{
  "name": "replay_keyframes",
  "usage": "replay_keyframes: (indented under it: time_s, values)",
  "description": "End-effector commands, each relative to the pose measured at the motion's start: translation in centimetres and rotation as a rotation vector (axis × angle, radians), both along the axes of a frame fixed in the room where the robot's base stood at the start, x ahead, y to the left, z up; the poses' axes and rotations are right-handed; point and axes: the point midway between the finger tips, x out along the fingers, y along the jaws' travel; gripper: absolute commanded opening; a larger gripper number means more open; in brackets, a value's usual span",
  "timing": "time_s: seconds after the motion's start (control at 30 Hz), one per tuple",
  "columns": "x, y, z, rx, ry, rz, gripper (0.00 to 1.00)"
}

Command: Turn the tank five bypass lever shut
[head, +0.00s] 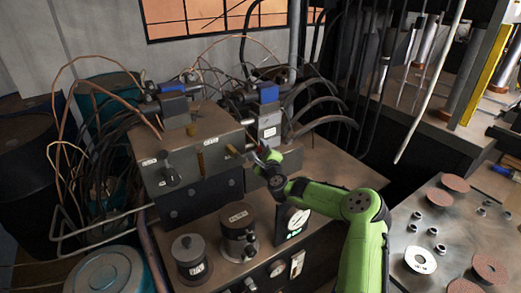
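A grey valve block (215,140) stands on the bench, left of my arm. Its front carries a dark lever handle (167,170) at the left, a brass fitting (201,161) near the middle and a brass-coloured stem (233,151) at the right. Small white labels sit beside them, too small to read, so I cannot tell which lever is tank five's bypass. My gripper (264,155) is at the block's right end, close to the brass-coloured stem. Its fingers are small and partly hidden by my wrist. I cannot tell whether they touch or hold anything.
Cables and copper tubes crowd behind and left. At the right, a metal table (450,225) holds brown flap discs (491,268), a white disc (420,260) and several small nuts.

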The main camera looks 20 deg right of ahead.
Motion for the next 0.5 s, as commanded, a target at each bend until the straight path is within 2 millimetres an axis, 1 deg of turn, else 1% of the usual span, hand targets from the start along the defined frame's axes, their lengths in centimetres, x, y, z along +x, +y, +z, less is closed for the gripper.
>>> replay_keyframes:
  time_s: [0.03, 0.2, 0.5]
  values:
    - [0.00, -0.01, 0.03, 0.000, -0.001, -0.001, 0.24]
    - [-0.01, -0.01, 0.05, 0.001, -0.001, -0.001, 0.00]
    - [-0.01, 0.02, 0.17, -0.006, -0.004, 0.000, 0.00]
